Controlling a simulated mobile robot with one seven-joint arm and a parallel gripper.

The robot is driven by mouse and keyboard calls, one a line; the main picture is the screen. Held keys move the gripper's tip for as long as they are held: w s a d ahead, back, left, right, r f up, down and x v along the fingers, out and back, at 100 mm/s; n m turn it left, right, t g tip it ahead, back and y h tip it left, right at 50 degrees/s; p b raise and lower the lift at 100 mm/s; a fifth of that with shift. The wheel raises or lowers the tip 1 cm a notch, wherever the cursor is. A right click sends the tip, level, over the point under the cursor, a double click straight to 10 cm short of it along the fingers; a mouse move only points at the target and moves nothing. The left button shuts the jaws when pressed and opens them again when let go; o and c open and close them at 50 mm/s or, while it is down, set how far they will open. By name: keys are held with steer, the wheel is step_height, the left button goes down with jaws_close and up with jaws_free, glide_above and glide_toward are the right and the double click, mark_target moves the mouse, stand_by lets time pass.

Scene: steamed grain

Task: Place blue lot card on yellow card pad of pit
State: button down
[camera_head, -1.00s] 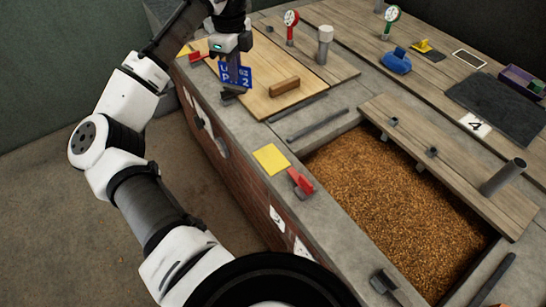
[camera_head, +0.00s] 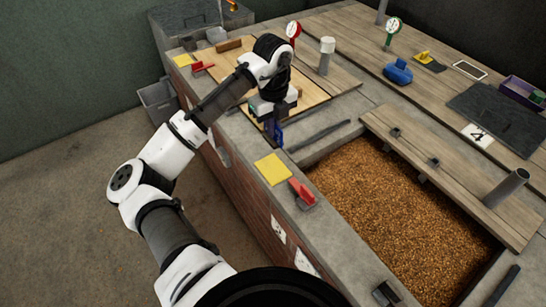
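The blue lot card (camera_head: 279,132) is held upright at the end of my gripper (camera_head: 273,122) and shows as a narrow blue strip, mostly turned away or hidden. My gripper is shut on it, above the near stone ledge by the wooden board. A yellow card pad (camera_head: 272,169) lies flat and bare on the ledge, nearer than the card and beside the open pit of brown grain (camera_head: 390,205). A second yellow pad (camera_head: 183,60) lies at the far left corner.
A red clamp-like piece (camera_head: 301,192) stands just right of the near yellow pad. Another red piece (camera_head: 199,67) is by the far pad. A dark bar (camera_head: 320,135) lies along the pit's far edge. A plank cover (camera_head: 455,165) spans part of the pit.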

step_height(320, 180, down, 12)
steer(key=shift+f+p, duration=0.15)
steer(key=shift+p, duration=0.4)
steer(key=shift+f, duration=0.2)
steer(key=c, duration=1.6)
jaws_free()
steer(key=shift+c, duration=0.2)
steer(key=shift+r, duration=0.1)
step_height(320, 180, up, 12)
steer(key=shift+r+b, duration=0.15)
steer(key=shift+b, duration=0.7)
